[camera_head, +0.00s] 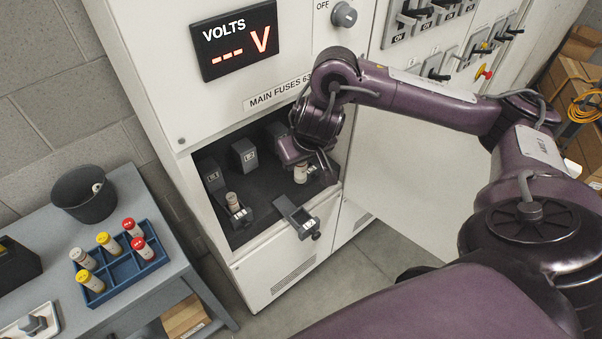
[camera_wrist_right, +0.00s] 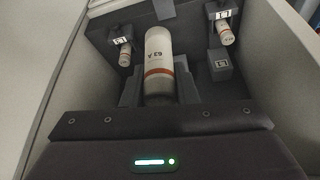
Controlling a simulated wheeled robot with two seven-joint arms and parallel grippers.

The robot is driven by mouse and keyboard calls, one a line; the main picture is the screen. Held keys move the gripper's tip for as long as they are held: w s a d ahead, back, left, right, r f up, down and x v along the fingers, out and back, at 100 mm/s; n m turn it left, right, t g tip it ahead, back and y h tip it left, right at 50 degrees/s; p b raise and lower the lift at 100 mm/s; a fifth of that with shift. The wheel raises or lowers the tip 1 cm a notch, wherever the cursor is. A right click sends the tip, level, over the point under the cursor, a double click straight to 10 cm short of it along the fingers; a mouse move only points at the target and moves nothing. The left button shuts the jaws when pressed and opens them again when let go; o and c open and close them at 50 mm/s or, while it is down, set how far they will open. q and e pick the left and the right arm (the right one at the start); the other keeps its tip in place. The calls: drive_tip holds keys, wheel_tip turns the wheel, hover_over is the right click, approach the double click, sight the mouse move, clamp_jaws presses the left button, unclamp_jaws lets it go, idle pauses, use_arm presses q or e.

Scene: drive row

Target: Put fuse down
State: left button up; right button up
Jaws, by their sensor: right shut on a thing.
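My right gripper (camera_head: 301,163) reaches into the open fuse bay (camera_head: 240,232) of the white cabinet. In the right wrist view it is shut on a pale fuse (camera_wrist_right: 160,65) marked 63 A, with a red band, held between grey fingers. In the head view a pale fuse (camera_head: 300,173) shows right at the gripper; I cannot tell if it is the held one. Another fuse (camera_head: 233,202) stands in the left labelled holder. A labelled grey carrier (camera_head: 299,218) juts out at the bay's front. The wrist view shows two more fuses, left (camera_wrist_right: 125,54) and right (camera_wrist_right: 224,34). My left gripper is out of view.
A grey bench (camera_head: 168,285) at left carries a blue rack (camera_head: 124,271) with several red- and yellow-capped fuses, a dark bin (camera_head: 84,195) and a white tray (camera_head: 14,333). Switches line the cabinet's upper right. The bay's side walls are close to the gripper.

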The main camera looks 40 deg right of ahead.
drive_tip(key=b, duration=0.9)
hover_over(298, 211)
drive_tip(key=s, duration=0.2)
wheel_tip(298, 211, down, 15)
drive_tip(key=f, duration=0.4)
drive_tip(key=shift+w+a+f+b, duration=0.1)
drive_tip(key=shift+w+f+b, duration=0.05)
drive_tip(key=shift+w+b, duration=0.15)
drive_tip(key=shift+f, duration=0.3)
drive_tip(key=o, duration=1)
drive_tip(key=shift+f, duration=0.1)
